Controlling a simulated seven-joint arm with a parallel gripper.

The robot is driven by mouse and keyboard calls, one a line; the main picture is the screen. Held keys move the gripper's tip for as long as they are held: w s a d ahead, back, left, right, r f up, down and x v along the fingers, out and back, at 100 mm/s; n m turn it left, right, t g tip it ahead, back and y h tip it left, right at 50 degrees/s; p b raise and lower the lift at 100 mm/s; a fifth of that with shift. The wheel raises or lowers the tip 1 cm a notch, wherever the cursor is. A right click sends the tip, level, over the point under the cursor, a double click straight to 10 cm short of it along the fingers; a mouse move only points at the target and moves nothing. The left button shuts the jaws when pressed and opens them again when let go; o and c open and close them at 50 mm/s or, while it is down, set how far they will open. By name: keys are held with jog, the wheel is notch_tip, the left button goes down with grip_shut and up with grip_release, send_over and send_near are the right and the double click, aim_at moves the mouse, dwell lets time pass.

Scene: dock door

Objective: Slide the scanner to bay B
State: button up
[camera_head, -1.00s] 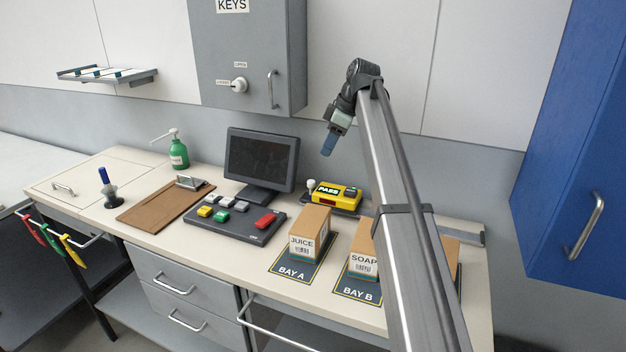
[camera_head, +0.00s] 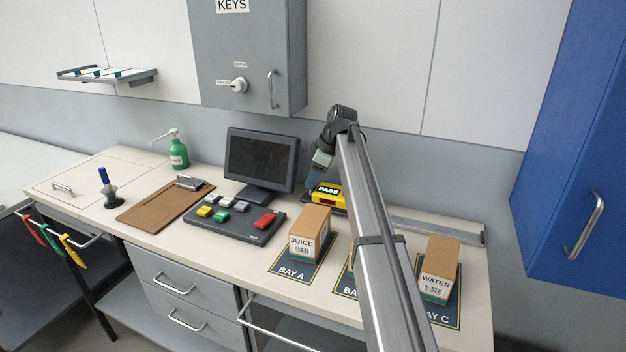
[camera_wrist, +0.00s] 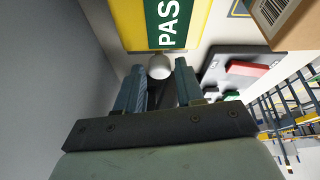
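The yellow scanner (camera_head: 326,191) with a green PASS screen sits on the rail (camera_head: 440,230) at the back of the counter, roughly behind bay A. My arm hides its right part. In the wrist view the scanner (camera_wrist: 130,20) fills the top, with its white round knob (camera_wrist: 159,66) below the screen. My gripper (camera_wrist: 157,75) is open, with the knob between or just beyond its fingertips; I see no contact. In the head view my gripper (camera_head: 313,178) is at the scanner's left end. The bay B mat (camera_head: 345,284) and its box are mostly hidden behind my arm.
The juice box (camera_head: 309,235) stands on bay A and the water box (camera_head: 439,270) on bay C, both in front of the rail. A monitor (camera_head: 260,160) and a button panel (camera_head: 235,220) are to the left. The rail right of my arm looks clear.

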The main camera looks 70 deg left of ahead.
jog(key=shift+s+a+f, duration=0.1)
jog(key=shift+s+f, duration=0.05)
jog(key=shift+f, duration=0.25)
grip_shut()
dwell(0.4)
